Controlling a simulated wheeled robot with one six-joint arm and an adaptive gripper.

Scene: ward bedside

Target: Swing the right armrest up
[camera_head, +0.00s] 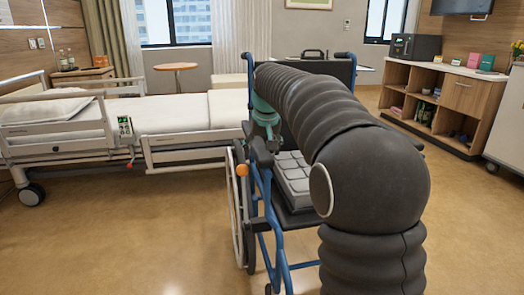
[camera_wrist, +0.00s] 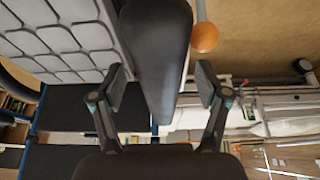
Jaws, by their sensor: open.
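The blue-framed wheelchair (camera_head: 277,235) faces me, its backrest at the far side. Its right armrest, a dark pad (camera_head: 262,153) on the picture's left side, appears to be down, level beside the seat. In the wrist view the pad (camera_wrist: 155,50) runs up the picture between my fingers. My gripper (camera_wrist: 160,76) is open, one finger on each side of the pad. A gap shows at each finger; contact is not clear.
An orange ball-shaped knob (camera_head: 242,170) sits just outside the armrest, by the wheel (camera_head: 236,210); it also shows in the wrist view (camera_wrist: 205,37). A grey quilted cushion (camera_head: 293,178) lies on the seat. A bed (camera_head: 180,115) stands left, a cabinet (camera_head: 465,95) right. Front-left floor is clear.

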